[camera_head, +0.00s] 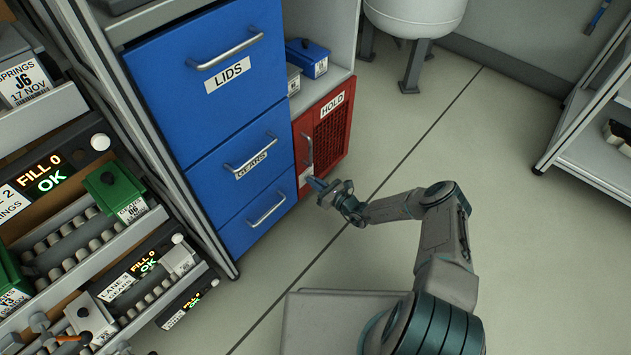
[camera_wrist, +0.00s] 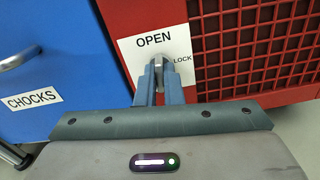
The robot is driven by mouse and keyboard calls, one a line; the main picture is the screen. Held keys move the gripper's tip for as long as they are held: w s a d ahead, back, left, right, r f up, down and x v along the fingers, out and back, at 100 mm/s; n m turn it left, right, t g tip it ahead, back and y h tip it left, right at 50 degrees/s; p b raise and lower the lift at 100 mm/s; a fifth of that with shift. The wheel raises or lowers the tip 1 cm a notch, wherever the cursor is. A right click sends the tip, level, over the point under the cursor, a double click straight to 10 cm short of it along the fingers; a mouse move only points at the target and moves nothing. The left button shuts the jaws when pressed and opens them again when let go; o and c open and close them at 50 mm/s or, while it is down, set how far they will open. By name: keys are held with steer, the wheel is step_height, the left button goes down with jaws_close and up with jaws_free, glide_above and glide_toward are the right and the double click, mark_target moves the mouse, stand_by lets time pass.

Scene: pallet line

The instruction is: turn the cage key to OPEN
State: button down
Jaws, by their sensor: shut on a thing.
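The red cage (camera_head: 331,128) with a HOLD label and mesh door stands beside the blue drawers in the head view. In the wrist view its red mesh front (camera_wrist: 248,45) fills the upper right. A white plate (camera_wrist: 134,50) on it reads OPEN at the top and LOCK at the right. The grey metal cage key (camera_wrist: 158,64) shows at the plate's middle, between my fingertips. My gripper (camera_wrist: 158,78) is shut on the key; in the head view my gripper (camera_head: 318,184) is at the cage's lower left. The fingers hide part of the key, so its exact angle is unclear.
Blue drawers labelled LIDS (camera_head: 215,75) and GEARS (camera_head: 240,158) stand left of the cage, with protruding handles. A CHOCKS drawer (camera_wrist: 50,75) is close left of my gripper. Lane racks (camera_head: 100,260) stand at the left. The floor (camera_head: 420,120) right of the cage is clear.

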steer(key=shift+a+r+n, duration=0.1)
steer(key=shift+n, duration=0.6)
steer(key=c, duration=1.6)
jaws_free()
steer(key=shift+s+a, duration=0.1)
steer(key=shift+o, duration=0.2)
steer(key=p+v, duration=0.4)
steer(key=v, duration=1)
